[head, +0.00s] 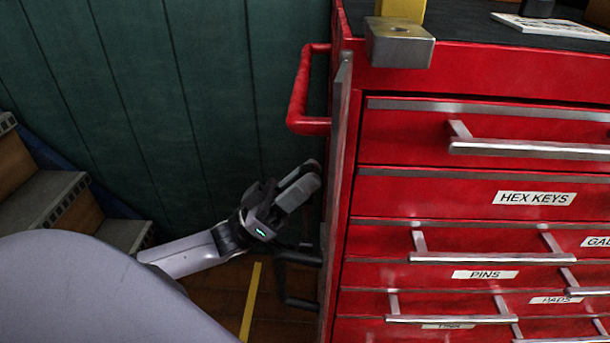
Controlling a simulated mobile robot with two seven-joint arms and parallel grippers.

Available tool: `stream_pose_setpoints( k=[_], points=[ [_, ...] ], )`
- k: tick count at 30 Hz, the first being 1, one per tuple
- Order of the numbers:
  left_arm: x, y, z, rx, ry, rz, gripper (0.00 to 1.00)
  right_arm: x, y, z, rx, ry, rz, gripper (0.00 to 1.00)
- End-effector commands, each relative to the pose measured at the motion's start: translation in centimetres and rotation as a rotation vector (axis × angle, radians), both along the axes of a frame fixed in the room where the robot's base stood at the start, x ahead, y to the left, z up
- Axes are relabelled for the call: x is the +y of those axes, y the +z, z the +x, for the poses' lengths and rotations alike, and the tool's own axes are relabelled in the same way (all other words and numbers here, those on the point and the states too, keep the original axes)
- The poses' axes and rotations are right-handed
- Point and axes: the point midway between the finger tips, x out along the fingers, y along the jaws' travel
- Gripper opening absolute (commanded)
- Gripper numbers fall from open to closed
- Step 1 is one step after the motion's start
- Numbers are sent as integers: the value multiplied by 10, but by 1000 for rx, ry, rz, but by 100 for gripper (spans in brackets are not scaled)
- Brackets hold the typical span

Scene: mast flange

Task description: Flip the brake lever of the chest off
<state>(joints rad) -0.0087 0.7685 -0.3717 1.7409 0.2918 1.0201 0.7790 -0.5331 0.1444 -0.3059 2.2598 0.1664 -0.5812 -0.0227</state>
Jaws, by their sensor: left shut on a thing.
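The red tool chest (432,185) fills the right side of the head view. My left gripper (309,178) is beside the chest's left side, below its red side handle (300,100). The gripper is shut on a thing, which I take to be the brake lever. The fingers and the chest edge hide most of what is held, so the lever's position cannot be told. A dark bent bar (298,302) shows below the gripper at the chest's side; I cannot tell what it belongs to. My right gripper is not in view.
Several labelled drawers with silver handles (530,149) face front. A metal block (398,46) with a yellow part overhangs the chest top. Wooden steps (50,200) stand at the left. A dark green wall (190,100) is behind. A yellow floor line (250,303) runs left of the chest.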

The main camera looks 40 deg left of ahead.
Motion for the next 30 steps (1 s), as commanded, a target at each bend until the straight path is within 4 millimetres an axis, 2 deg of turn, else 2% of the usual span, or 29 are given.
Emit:
stream_pose_setpoints(
  k=[9,25,26,27,28,30],
  points=[
    [-9,0,-14,-100,-2,64,0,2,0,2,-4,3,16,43],
    [-11,0,-18,-127,-2,80,0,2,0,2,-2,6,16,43],
    [-11,0,-18,-128,-2,80,33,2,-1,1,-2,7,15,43],
    [-11,0,-18,-126,-2,79,46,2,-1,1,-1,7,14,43],
    [-11,0,-18,-126,-2,79,51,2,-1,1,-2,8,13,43],
    [-11,0,-17,-126,-1,78,51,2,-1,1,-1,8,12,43]
  ],
)
